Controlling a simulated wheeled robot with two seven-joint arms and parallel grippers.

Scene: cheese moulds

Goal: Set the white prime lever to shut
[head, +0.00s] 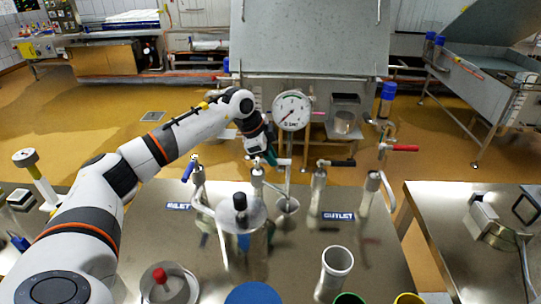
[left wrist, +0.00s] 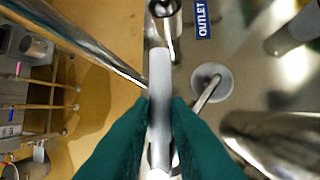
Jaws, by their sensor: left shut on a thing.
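My left gripper (head: 271,160) reaches in over the steel table to the middle valve post (head: 257,186). In the left wrist view its green fingers (left wrist: 161,108) are shut on the pale white prime lever (left wrist: 160,75), one finger on each side. The lever's end sticks out beyond the fingertips. In the head view the gripper mostly hides the lever, so its exact angle is hard to tell there. My right gripper is not in view.
A blue-handled valve (head: 188,170) stands left by the INLET label (head: 179,206). A black-handled valve (head: 340,163) stands right by the OUTLET label (head: 338,216), and a red handle (head: 403,148) lies beyond. A dial gauge (head: 292,110) rises close to my gripper. A lidded vessel (head: 241,214) stands in front.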

